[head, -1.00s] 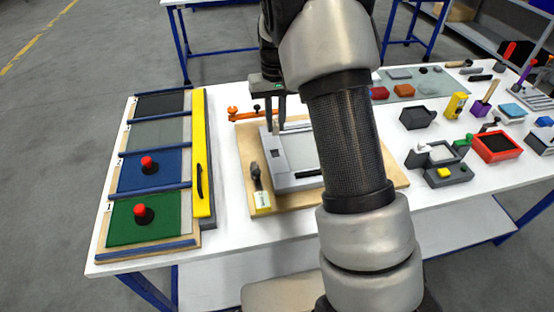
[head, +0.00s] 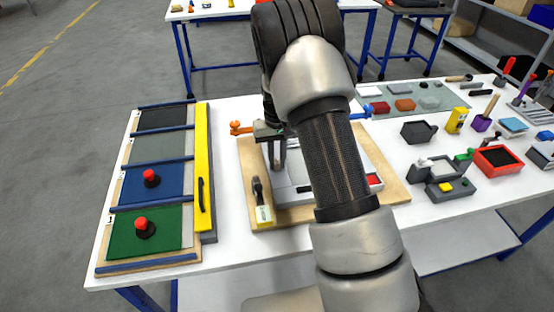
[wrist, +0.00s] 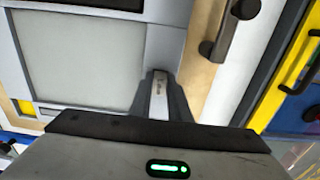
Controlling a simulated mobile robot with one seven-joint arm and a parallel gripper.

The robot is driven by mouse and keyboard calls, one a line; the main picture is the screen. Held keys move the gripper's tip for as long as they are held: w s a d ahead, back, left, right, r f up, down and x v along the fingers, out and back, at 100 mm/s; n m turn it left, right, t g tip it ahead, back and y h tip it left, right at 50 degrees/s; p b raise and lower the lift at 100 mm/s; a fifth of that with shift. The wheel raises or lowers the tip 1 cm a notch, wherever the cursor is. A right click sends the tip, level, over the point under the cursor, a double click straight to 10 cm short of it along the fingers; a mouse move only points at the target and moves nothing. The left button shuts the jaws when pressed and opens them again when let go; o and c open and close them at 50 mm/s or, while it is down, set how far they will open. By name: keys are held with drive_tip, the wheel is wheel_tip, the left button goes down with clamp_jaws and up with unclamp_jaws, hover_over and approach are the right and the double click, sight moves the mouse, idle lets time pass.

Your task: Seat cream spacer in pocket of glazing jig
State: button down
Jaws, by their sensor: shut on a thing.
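The glazing jig (head: 290,192) is a grey frame with a pale panel, lying on a wooden board (head: 398,191); my arm covers much of it. In the wrist view the grey frame (wrist: 165,44) borders the pale panel (wrist: 75,50). My gripper (head: 278,168) is over the jig's left side, pointing down. In the wrist view its fingers (wrist: 160,98) are shut on the cream spacer (wrist: 159,88), a small pale upright piece between them. I cannot make out the pocket; the gripper covers that area. I cannot tell whether the spacer touches the jig.
A dark-handled tool with a pale yellow block (head: 263,213) lies on the board's near left. An orange clamp (head: 241,128) is at the back left. A yellow bar (head: 203,160) and coloured panels (head: 150,180) stand left. Trays and small parts fill the right side.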

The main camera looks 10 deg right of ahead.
drive_tip(key=shift+f, duration=0.2)
drive_tip(key=c, duration=1.7)
unclamp_jaws()
drive_tip(key=shift+o, duration=0.2)
drive_tip(key=shift+r, duration=0.1)
